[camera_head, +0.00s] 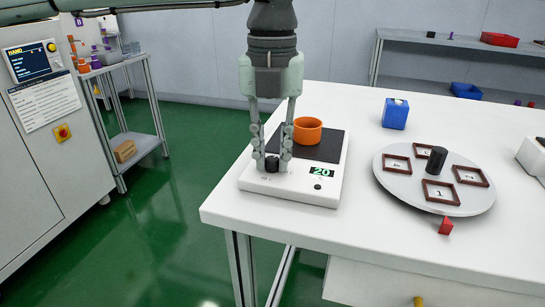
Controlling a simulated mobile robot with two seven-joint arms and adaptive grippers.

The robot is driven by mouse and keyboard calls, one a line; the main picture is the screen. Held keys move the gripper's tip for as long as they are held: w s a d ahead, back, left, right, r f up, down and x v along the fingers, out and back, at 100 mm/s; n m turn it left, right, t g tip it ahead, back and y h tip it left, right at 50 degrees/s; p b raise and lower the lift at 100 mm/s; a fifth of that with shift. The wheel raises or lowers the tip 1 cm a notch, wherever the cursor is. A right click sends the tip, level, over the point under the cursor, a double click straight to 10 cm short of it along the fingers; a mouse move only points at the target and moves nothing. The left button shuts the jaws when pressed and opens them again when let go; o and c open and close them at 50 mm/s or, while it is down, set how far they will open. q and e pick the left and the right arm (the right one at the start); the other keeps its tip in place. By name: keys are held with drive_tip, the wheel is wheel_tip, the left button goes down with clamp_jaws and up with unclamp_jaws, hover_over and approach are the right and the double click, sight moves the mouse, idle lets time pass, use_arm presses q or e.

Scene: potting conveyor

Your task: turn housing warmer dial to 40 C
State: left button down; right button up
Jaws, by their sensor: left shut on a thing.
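The housing warmer (306,192) is a white flat unit with a dark top plate at the left front corner of the table. Its green display (321,172) seems to read 20. Its black dial (271,165) is on the front left of the panel. My left gripper (272,162) points straight down and is shut on the dial, one finger on each side. An orange cup-like piece (307,131) sits on the dark plate behind the gripper. My right gripper is not in view.
A round grey turntable (459,203) with numbered frames and a black knob stands to the right. A blue box (395,114) stands behind. White table (355,205) is clear between warmer and turntable.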

use_arm(q)
drive_tip(key=m, duration=0.2)
drive_tip(key=shift+f+m+b, duration=0.1)
drive_tip(key=shift+m+b, duration=0.25)
drive_tip(key=shift+m, duration=0.05)
drive_tip(key=m, duration=0.3)
drive_tip(key=shift+a+m, duration=0.1)
drive_tip(key=shift+m, duration=0.2)
drive_tip(key=m, duration=0.3)
drive_tip(key=shift+b, duration=0.35)
drive_tip(key=shift+m, duration=1.5)
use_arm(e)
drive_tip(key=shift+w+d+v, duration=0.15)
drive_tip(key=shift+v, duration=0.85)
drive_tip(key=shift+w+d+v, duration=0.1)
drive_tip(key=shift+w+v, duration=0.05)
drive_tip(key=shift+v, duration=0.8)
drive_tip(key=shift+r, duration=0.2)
use_arm(q)
drive_tip(key=c, duration=1.4)
unclamp_jaws()
drive_tip(key=shift+o, duration=0.2)
drive_tip(key=shift+r, duration=0.2)
